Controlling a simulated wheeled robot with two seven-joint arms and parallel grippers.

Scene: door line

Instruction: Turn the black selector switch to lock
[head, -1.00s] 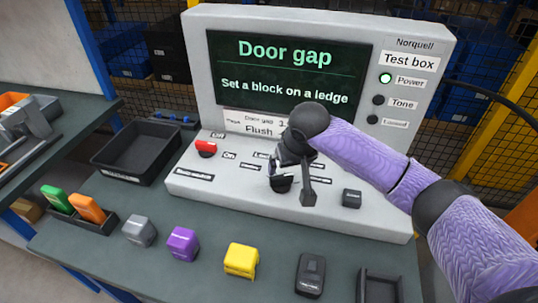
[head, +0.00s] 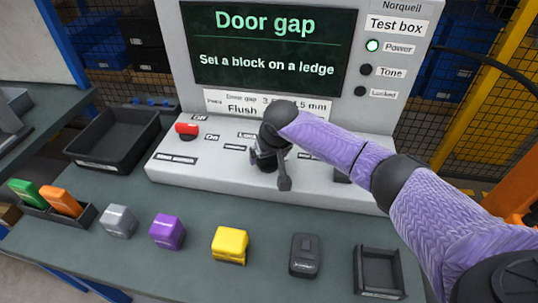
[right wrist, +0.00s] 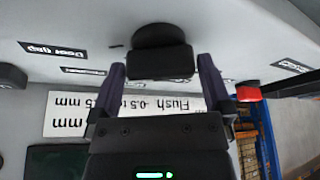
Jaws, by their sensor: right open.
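The black selector switch (right wrist: 162,45) shows in the right wrist view as a dark knob on the pale panel, between my right gripper's fingertips. My right gripper (right wrist: 161,70) is open, with one finger on each side of the knob; I cannot tell whether either finger touches it. In the head view my right gripper (head: 271,176) is low over the sloping panel of the test box (head: 215,178) and hides most of the switch. The lock label cannot be made out. My left gripper is out of view.
A red switch (head: 187,129) stands left on the panel. The screen (head: 265,50) reads "Door gap". In front lie grey (head: 119,221), purple (head: 167,231) and yellow (head: 230,244) blocks, a dark device (head: 305,255) and a small tray (head: 379,270). A black bin (head: 115,140) is left.

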